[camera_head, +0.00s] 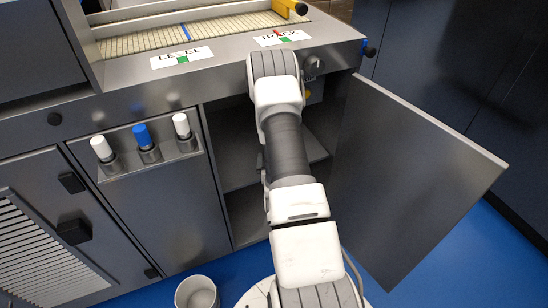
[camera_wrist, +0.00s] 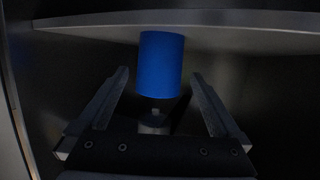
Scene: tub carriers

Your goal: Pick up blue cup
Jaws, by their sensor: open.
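In the wrist view, a plain blue cup (camera_wrist: 161,64) shows as a blue cylinder in a dark space. It lies between and slightly beyond the fingertips of my gripper (camera_wrist: 160,76). The fingers are spread, with a gap on each side of the cup, and hold nothing. A small grey piece shows below the cup; whether they touch is unclear. In the head view, my arm hides the gripper, and this cup cannot be made out there. A blue-topped cylinder (camera_head: 141,136) stands in a wall rack between two white ones.
A pale shelf-like edge (camera_wrist: 230,20) runs across the top of the wrist view. In the head view, an open cabinet door (camera_head: 415,180) stands right of my arm. A white bin (camera_head: 197,293) sits on the blue floor, and the countertop (camera_head: 225,50) is above.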

